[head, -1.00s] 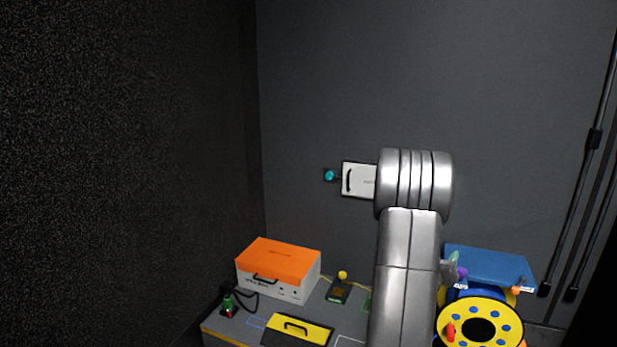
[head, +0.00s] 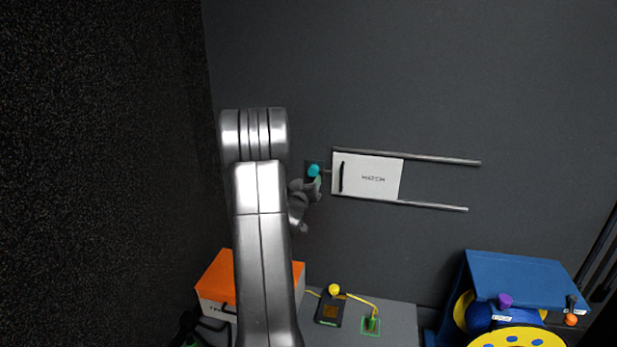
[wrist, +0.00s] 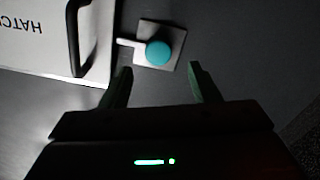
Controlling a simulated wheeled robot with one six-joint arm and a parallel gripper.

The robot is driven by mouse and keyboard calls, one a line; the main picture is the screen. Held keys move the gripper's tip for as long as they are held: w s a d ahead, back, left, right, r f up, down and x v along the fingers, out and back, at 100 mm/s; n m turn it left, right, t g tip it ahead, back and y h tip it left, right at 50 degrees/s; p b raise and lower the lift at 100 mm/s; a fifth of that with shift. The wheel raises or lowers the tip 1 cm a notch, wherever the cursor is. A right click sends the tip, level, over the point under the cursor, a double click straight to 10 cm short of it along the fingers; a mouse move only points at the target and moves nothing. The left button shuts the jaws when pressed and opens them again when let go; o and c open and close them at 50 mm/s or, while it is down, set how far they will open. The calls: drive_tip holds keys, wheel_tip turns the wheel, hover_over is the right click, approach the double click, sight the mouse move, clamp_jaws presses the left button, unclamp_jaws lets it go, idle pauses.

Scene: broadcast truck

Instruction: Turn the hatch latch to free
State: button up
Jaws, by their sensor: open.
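The hatch latch is a round teal knob (head: 314,170) on a dark square plate on the wall, just left of the hatch. In the wrist view the teal knob (wrist: 158,53) sits on a grey plate, with a pale bar pointing from it toward the hatch. The white sliding hatch (head: 372,178) has a black handle and sits between two rails; its edge also shows in the wrist view (wrist: 45,62). My gripper (wrist: 160,82) is open and empty, its two fingers a little short of the knob and on either side of it. In the head view my arm partly hides my gripper.
Below is a grey bench (head: 400,318) with an orange-lidded box (head: 212,283), a black device with a yellow knob (head: 330,309) and a cable. A blue box (head: 525,279) and a yellow reel (head: 515,338) stand at the right. The wall around the hatch is clear.

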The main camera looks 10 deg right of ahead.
sight(312, 172)
drive_tip(key=shift+b+x, duration=0.3)
drive_tip(key=shift+x, duration=2.5)
drive_tip(key=c, duration=1)
